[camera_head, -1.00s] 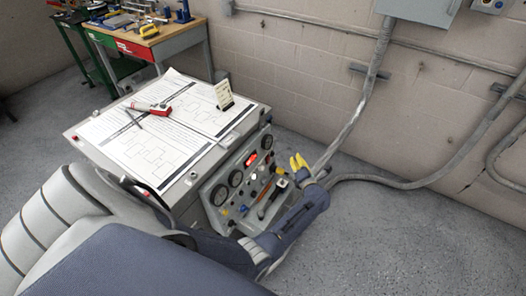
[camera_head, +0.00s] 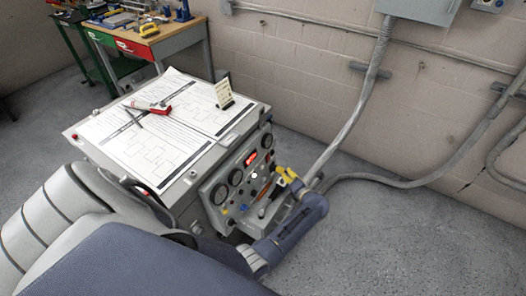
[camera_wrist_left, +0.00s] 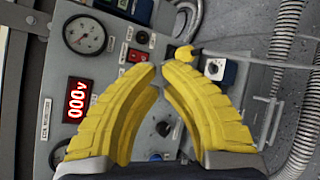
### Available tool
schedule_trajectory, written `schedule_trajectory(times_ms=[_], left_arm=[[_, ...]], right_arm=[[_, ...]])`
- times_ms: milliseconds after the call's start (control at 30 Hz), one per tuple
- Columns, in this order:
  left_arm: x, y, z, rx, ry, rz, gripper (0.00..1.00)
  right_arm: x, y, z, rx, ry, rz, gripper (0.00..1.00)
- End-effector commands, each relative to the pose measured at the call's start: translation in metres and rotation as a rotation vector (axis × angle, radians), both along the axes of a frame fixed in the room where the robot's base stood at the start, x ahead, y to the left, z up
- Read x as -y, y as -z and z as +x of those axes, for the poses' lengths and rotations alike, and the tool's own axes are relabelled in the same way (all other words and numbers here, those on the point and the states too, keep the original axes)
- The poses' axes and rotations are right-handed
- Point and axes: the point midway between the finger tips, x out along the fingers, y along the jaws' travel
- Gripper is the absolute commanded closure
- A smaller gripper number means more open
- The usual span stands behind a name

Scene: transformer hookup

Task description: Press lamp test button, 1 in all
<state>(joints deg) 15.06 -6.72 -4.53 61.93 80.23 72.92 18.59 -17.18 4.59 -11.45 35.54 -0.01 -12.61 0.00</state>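The grey control panel (camera_head: 222,215) on the front of the cabinet carries round gauges, a lit red display, knobs, switches and lamps. My left gripper (camera_head: 287,174) has yellow fingers and is in front of the panel's right part. In the left wrist view, the left gripper (camera_wrist_left: 160,70) is shut and empty, its tips almost together over the panel. A gauge (camera_wrist_left: 85,35), a red display (camera_wrist_left: 76,99) reading 000V, red switches (camera_wrist_left: 138,55) and black knobs (camera_wrist_left: 164,129) show around the fingers. I cannot tell which control is the lamp test button. My right gripper is out of view.
Paper diagrams (camera_head: 135,146) and a red-and-white tool (camera_head: 150,106) lie on the cabinet top. A conduit (camera_head: 345,135) runs down the wall right of the gripper. A workbench (camera_head: 170,45) stands at the back left.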

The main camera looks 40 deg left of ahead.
Motion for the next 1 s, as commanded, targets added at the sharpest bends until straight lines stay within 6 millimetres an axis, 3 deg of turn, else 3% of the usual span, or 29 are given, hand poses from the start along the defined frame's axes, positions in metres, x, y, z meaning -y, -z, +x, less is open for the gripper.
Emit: schedule_trajectory(times_ms=[500,1000], left_arm=[[-0.055,0.009,-0.005,-0.001,0.0,0.003,1.0],[-0.082,0.014,-0.006,-0.001,0.0,0.001,1.0]], right_arm=[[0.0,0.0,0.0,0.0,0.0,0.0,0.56],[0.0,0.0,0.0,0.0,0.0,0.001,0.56]])
